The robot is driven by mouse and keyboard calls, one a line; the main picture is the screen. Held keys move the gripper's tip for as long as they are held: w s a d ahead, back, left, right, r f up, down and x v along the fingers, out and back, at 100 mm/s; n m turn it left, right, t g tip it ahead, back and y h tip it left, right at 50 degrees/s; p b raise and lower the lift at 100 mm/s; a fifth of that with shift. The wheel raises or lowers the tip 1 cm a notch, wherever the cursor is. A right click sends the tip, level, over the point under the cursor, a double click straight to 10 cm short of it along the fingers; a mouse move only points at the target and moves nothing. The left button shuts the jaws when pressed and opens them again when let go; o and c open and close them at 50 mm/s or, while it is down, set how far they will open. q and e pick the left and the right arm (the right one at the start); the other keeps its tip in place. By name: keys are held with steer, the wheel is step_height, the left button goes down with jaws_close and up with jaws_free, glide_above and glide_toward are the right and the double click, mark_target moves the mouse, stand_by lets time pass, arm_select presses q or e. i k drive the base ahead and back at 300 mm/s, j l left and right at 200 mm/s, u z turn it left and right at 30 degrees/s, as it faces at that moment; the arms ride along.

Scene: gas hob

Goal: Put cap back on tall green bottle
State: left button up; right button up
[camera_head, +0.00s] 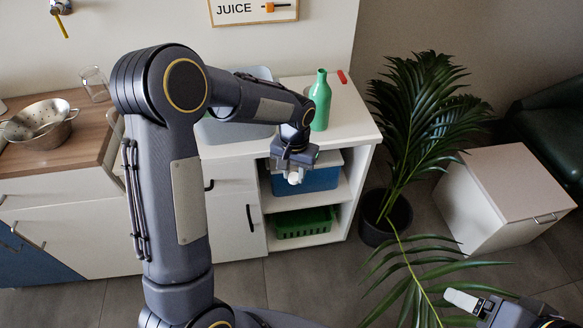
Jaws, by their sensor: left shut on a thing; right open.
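The tall green bottle (320,101) stands upright on the white counter (352,118), near its right end. No cap shows on its neck. My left gripper (293,172) is in front of the counter, below and to the left of the bottle. It is shut on a small white thing (295,178) that looks like the cap, held clear of the counter. My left arm covers much of the middle of the view. My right gripper (462,300) is open at the bottom right, by the palm leaves, far from the bottle.
A small red thing (342,76) lies behind the bottle. Below the counter are shelves with a blue bin (318,181) and a green basket (304,222). A potted palm (388,215) stands to the right. A colander (38,124) sits on the wooden top.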

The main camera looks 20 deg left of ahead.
mark_target(321, 92)
steer(key=u, duration=1.65)
steer(key=l, duration=0.65)
steer(key=k+l, duration=0.15)
steer(key=l, duration=1.2)
steer(key=i, duration=0.45)
